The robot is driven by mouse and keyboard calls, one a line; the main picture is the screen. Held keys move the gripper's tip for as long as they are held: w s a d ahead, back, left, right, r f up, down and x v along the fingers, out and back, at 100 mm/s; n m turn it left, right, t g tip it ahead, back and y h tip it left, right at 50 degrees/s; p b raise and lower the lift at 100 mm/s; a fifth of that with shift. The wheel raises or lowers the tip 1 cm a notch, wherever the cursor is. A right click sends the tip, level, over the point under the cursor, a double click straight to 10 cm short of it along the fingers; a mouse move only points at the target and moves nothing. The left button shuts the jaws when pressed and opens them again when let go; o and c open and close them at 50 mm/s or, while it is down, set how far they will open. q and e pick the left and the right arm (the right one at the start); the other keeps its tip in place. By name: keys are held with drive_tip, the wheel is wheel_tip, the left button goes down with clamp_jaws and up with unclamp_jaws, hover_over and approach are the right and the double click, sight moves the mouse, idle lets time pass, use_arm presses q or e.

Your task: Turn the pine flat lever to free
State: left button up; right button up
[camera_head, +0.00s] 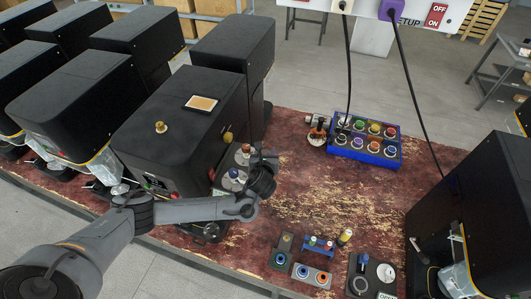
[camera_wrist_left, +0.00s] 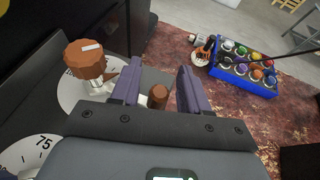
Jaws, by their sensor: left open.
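My left gripper (camera_head: 264,158) is at the front face of a large black machine (camera_head: 180,125) near the middle of the table. In the left wrist view its two fingers (camera_wrist_left: 158,72) are apart. A small brown round-ended piece (camera_wrist_left: 157,97) shows between them, with a gap on each side. Left of the fingers is a brown faceted knob (camera_wrist_left: 84,60) with a white mark, over a white dial. I cannot tell for sure which of these brown parts is the pine flat lever; no label for it is readable. My right gripper is not in view.
A blue box (camera_head: 362,148) with several coloured knobs stands at the back, with an orange-and-black part (camera_head: 317,133) beside it. Small fixtures (camera_head: 302,262) and a grey lever plate (camera_head: 371,277) lie at the front. Another black machine (camera_head: 475,215) stands right. The table middle is clear.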

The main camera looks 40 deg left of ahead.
use_arm(q)
drive_tip(key=shift+w+f, duration=0.1)
clamp_jaws()
idle(0.3)
drive_tip(key=shift+w+a, duration=0.1)
